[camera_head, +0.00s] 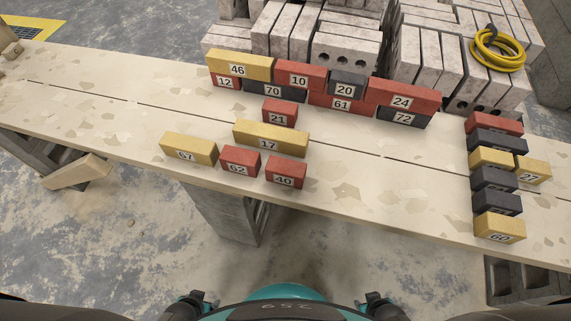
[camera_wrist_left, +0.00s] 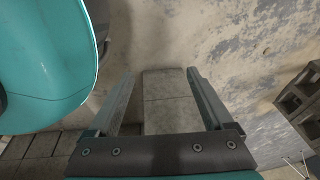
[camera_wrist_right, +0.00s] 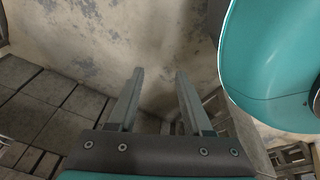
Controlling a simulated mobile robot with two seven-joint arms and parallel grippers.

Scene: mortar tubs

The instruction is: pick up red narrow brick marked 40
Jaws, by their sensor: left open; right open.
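The red narrow brick marked 40 (camera_head: 286,172) lies on the plank table near its front edge, label facing me. It is right of the red brick marked 62 (camera_head: 240,160) and in front of the yellow brick marked 17 (camera_head: 270,139). My left gripper (camera_head: 207,299) is low at the bottom of the head view, well short of the table; its fingers show open and empty in the left wrist view (camera_wrist_left: 165,95). My right gripper (camera_head: 370,298) is also low and away from the table, and its fingers are open and empty in the right wrist view (camera_wrist_right: 160,75).
A yellow brick marked 67 (camera_head: 188,148) and a red brick marked 21 (camera_head: 280,113) lie nearby. A stacked row of bricks stands at the back, and a column of bricks (camera_head: 495,178) at the right. The table (camera_head: 390,200) is clear right of brick 40.

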